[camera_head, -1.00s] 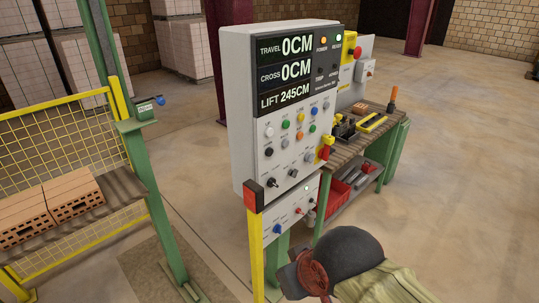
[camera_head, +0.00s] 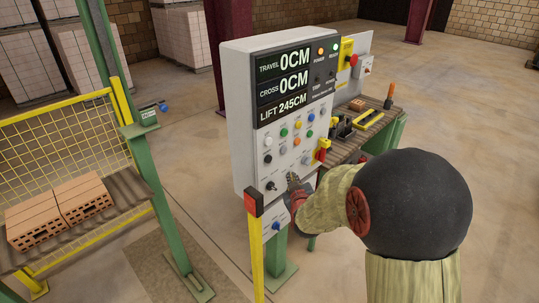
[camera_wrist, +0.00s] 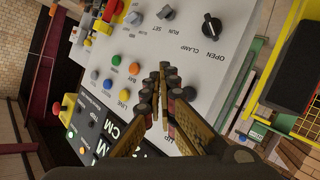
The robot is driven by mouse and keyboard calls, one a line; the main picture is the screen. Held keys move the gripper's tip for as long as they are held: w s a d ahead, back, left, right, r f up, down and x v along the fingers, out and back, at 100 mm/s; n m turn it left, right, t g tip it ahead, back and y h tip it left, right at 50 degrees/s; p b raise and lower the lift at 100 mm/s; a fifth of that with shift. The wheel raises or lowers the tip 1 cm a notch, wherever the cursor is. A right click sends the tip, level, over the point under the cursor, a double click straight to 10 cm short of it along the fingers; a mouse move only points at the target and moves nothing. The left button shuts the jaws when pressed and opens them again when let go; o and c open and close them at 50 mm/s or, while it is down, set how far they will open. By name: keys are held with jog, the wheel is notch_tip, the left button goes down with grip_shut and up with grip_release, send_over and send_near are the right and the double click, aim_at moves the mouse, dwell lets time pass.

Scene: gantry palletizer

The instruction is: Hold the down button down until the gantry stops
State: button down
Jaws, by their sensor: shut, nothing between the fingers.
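The grey control panel (camera_head: 242,110) stands upright in the middle of the head view. Its left column has a white button (camera_head: 268,141) above a black button (camera_head: 267,159). Their labels are too small to read in the head view, so I cannot confirm which is down. The display (camera_head: 291,88) reads travel 0CM, cross 0CM and lift 245CM. My gripper (camera_head: 292,178) is shut and empty in front of the panel's lower part, right of and below the black button. In the wrist view my gripper (camera_wrist: 163,70) covers part of the button field; an UP label shows between the fingers.
A black selector knob marked OPEN and CLAMP (camera_wrist: 211,25) is close to my fingers. A red emergency knob (camera_head: 321,155) sits at the panel's right edge. A yellow post (camera_head: 256,250) with a red-fronted box stands before the panel. Bricks (camera_head: 60,208) lie on the left shelf.

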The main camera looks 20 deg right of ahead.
aim_at(268, 159)
jog(key=shift+d, duration=0.45)
jog(key=shift+w, duration=0.15)
jog(key=w+a+p, duration=0.1)
jog(key=w+a, duration=0.2)
jog(key=w, duration=0.5)
jog(key=shift+w+a, duration=0.1)
jog(key=shift+w, duration=0.05)
dwell(1.4)
jog(key=shift+w+a, duration=0.1)
jog(key=shift+w, duration=0.2)
